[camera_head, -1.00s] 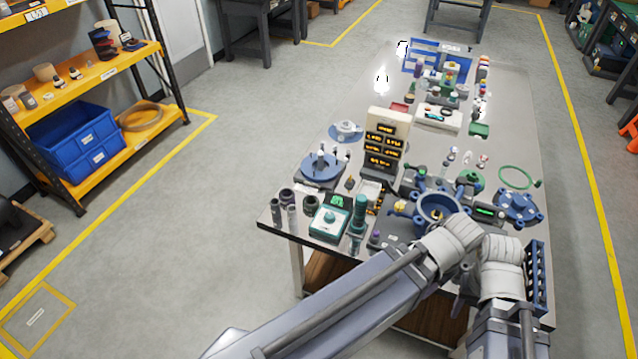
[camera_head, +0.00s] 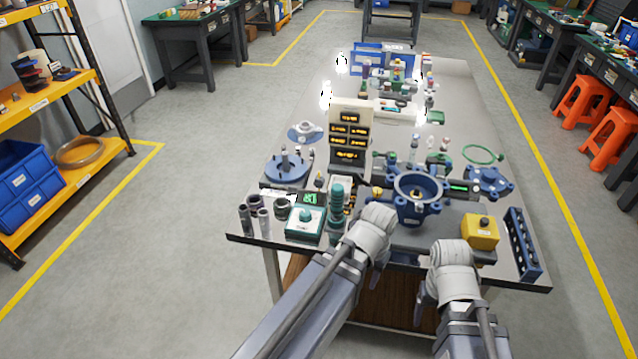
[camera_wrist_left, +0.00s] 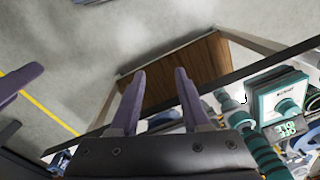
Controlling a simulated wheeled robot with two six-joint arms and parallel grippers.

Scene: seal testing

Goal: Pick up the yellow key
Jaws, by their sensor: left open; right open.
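I cannot make out a yellow key for certain. A small yellow piece (camera_head: 377,192) sits left of the blue ring-shaped housing (camera_head: 417,197) on the bench, too small to identify. A yellow box with a dark button (camera_head: 480,232) stands near the bench's front right. My left gripper shows in the left wrist view (camera_wrist_left: 158,78), open and empty, over the bench's front edge. My right gripper (camera_head: 425,290) is by the front edge, left of and below the yellow box. Its fingers are mostly hidden, with nothing seen in them.
The metal bench (camera_head: 475,110) is crowded. A teal-topped device (camera_head: 305,224), a teal cylinder (camera_head: 338,200) and a lit display stand (camera_head: 350,135) are on the left. A dark blue rack (camera_head: 523,243) is at the right edge. The floor left of the bench is clear.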

